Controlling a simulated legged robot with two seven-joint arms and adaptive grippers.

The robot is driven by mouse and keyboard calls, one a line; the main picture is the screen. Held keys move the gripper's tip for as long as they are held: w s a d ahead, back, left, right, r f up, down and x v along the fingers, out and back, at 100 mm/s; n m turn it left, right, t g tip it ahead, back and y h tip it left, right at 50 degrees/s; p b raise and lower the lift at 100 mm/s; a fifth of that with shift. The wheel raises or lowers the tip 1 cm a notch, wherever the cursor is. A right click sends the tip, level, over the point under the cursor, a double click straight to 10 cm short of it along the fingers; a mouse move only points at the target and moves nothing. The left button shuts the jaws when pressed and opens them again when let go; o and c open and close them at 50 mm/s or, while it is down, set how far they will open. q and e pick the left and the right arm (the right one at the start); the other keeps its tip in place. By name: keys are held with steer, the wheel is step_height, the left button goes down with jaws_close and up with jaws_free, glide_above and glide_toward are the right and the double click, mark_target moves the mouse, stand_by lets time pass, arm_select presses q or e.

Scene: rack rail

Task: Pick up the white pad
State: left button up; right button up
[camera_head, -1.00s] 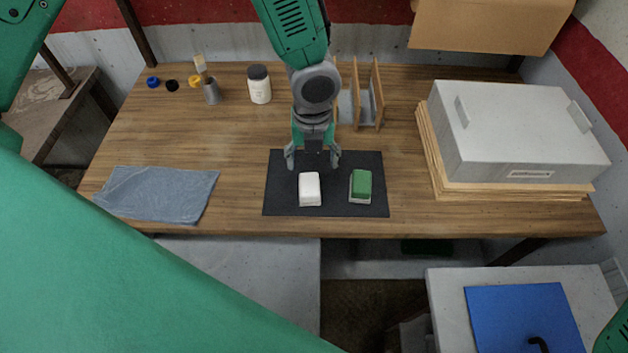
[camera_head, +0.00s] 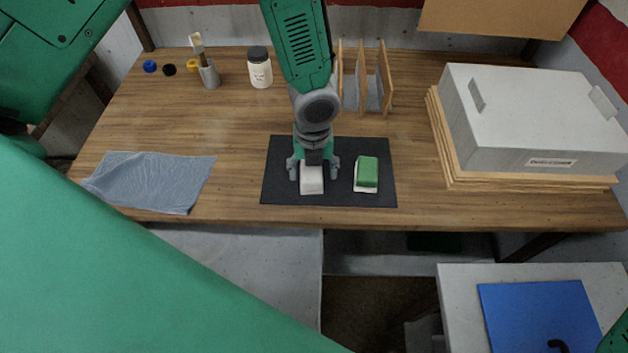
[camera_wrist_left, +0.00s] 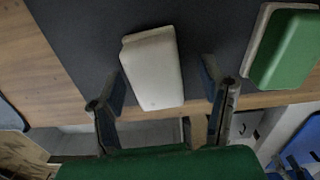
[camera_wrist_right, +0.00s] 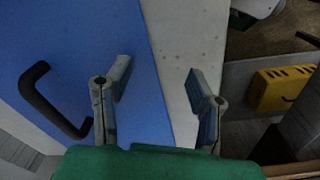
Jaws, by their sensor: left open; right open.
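The white pad (camera_head: 312,186) lies on the dark mat (camera_head: 285,196), left of the green pad (camera_head: 366,172). My left gripper (camera_head: 313,174) is open above the white pad, with one finger on each side of it; its far part is hidden by the gripper. In the left wrist view the white pad (camera_wrist_left: 153,68) sits between and ahead of the open fingers (camera_wrist_left: 165,85), with a gap on both sides. The green pad (camera_wrist_left: 287,48) shows there at the right. My right gripper (camera_wrist_right: 155,85) is open and empty over a blue panel (camera_wrist_right: 90,50).
A blue cloth (camera_head: 150,182) lies left on the wooden table (camera_head: 240,130). A white jar (camera_head: 259,68), a brush cup (camera_head: 209,75) and a wooden rack (camera_head: 361,80) stand behind. A grey box (camera_head: 535,115) on boards fills the right.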

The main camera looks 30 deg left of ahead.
arm_select(q)
steer(key=shift+a, duration=0.3)
steer(key=c, duration=1.2)
steer(key=shift+c, duration=0.2)
steer(key=shift+d, duration=0.1)
